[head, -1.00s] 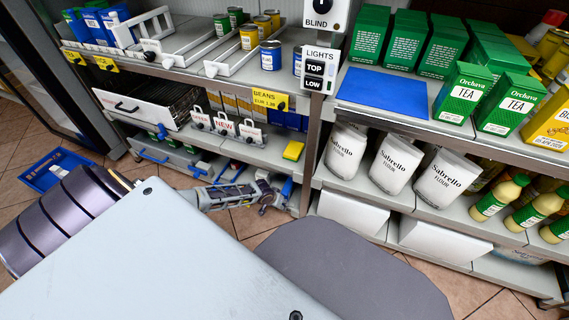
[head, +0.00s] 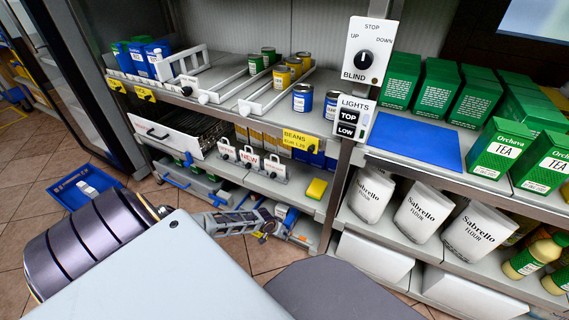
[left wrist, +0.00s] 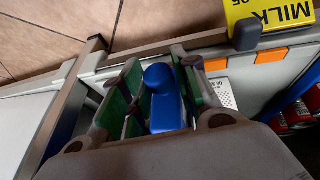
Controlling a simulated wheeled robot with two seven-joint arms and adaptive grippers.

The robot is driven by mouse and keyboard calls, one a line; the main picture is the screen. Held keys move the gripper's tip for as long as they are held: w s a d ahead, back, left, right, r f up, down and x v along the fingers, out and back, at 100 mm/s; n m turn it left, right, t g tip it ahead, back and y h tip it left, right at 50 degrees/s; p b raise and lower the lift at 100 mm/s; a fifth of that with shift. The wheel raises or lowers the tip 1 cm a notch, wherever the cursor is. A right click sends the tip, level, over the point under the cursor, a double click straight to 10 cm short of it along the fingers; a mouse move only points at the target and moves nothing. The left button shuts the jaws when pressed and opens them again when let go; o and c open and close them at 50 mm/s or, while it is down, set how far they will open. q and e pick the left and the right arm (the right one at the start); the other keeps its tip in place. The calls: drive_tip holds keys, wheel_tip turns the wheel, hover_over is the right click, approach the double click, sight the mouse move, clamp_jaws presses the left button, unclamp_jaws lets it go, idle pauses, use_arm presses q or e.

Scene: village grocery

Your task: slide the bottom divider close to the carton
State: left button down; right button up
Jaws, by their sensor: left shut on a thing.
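My left gripper (head: 268,229) is low at the bottom shelf, reached by my arm from the left. In the left wrist view its fingers (left wrist: 160,100) are shut around a rounded blue piece of the bottom divider (left wrist: 163,88). In the head view, blue parts of the divider (head: 288,219) show beside the gripper, partly hidden by it. I cannot surely pick out the carton; a white speckled face (left wrist: 222,92) lies right of the fingers in the wrist view. My right gripper is not in view.
A shelf post (head: 336,195) stands right of the gripper. A blue crate (head: 88,186) lies on the floor at left. A yellow milk label (left wrist: 275,15) hangs in the wrist view.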

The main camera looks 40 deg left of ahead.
use_arm(q)
drive_tip(key=shift+w+r, duration=0.1)
drive_tip(key=c, duration=1.3)
unclamp_jaws()
drive_tip(key=shift+c, duration=0.2)
drive_tip(key=shift+o, duration=1)
drive_tip(key=v, duration=1.1)
drive_tip(key=shift+s+r, duration=0.2)
drive_tip(key=shift+r, duration=0.2)
drive_tip(key=shift+r, duration=0.15)
